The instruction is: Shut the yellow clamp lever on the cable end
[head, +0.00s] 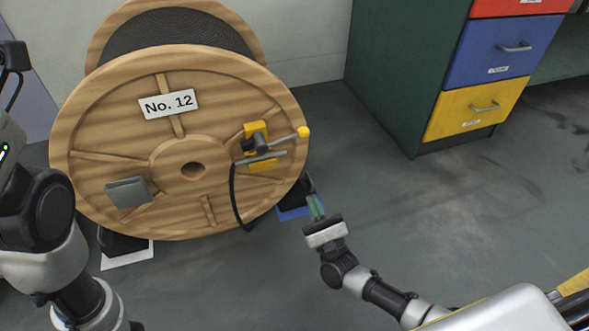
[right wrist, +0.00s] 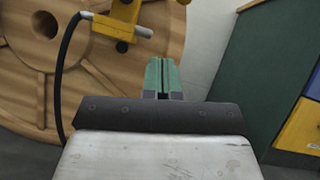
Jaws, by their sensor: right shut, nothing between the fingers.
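The yellow clamp (head: 256,135) is mounted on the right side of the wooden reel's face. Its lever (head: 284,139) sticks out to the right and slightly up, ending in a yellow ball knob (head: 303,132). The black cable (head: 235,195) curves down from the clamp, and its grey end (head: 262,157) lies across the clamp below the lever. My right gripper (head: 314,204) is shut and empty, below and right of the clamp. In the right wrist view its green fingers (right wrist: 162,76) are together, below the clamp's yellow part (right wrist: 122,20). My left gripper is out of view; only my left arm shows.
The large wooden reel (head: 110,175) marked No. 12 stands on the floor, with a blue piece (head: 292,212) and a white piece (head: 127,256) at its base. A green cabinet (head: 405,75) with coloured drawers stands at the right. The floor between is clear.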

